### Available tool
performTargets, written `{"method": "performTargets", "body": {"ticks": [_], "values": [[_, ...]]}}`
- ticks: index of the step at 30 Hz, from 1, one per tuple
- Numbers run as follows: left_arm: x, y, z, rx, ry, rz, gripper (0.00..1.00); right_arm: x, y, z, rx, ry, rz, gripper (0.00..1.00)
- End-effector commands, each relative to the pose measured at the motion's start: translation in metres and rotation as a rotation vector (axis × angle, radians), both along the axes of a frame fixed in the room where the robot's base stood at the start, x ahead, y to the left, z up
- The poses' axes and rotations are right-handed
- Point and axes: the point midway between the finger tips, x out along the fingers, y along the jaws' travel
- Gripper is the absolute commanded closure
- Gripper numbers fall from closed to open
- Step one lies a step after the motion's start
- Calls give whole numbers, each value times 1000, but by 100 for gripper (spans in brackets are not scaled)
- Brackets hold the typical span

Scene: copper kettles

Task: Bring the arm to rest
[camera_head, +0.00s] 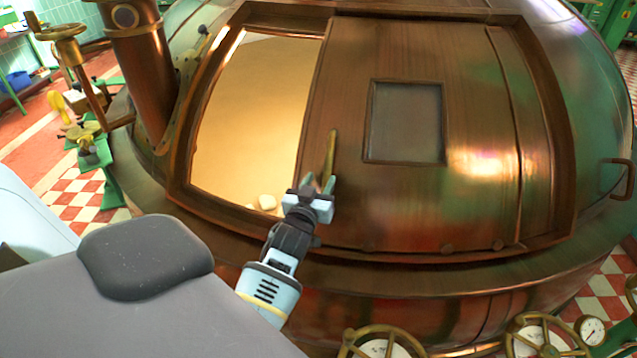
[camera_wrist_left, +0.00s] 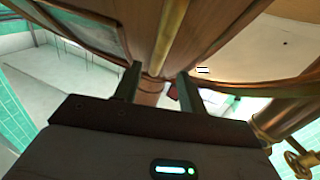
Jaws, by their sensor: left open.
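My left arm comes in from the lower left in the head view. My left gripper (camera_head: 318,184) is open at the lower edge of the kettle's sliding hatch door (camera_head: 405,200), close to its upright brass handle (camera_head: 332,150). In the left wrist view the two fingers (camera_wrist_left: 160,85) stand apart, and the brass handle (camera_wrist_left: 172,30) runs up from between their tips. I cannot tell whether a finger touches it. My right gripper is not in view.
The hatch opening (camera_head: 250,110) lies left of the door, with a small pale object (camera_head: 267,202) at its lower edge. A copper pipe (camera_head: 143,75) and a brass handwheel (camera_head: 60,32) stand at the left. Handwheels (camera_head: 540,338) and a gauge (camera_head: 590,329) are at the lower right.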

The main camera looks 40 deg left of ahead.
Motion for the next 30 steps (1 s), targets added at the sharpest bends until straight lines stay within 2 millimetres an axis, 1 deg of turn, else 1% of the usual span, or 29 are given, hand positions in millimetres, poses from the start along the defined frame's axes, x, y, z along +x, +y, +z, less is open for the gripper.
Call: {"method": "performTargets", "body": {"ticks": [7,16,20,23,26,27,29,30], "values": [[0,0,0,0,0,0,59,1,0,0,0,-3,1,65],[0,0,0,0,0,0,59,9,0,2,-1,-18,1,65],[-8,-4,-8,6,25,-13,59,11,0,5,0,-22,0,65],[-28,-15,-27,22,84,-45,59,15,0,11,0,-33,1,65],[-60,-34,-54,37,171,-99,59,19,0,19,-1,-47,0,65],[-75,-43,-66,44,210,-124,59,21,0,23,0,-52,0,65],[-98,-56,-82,48,268,-161,59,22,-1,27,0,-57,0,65],[-115,-65,-93,49,305,-187,59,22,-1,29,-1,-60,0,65]]}}
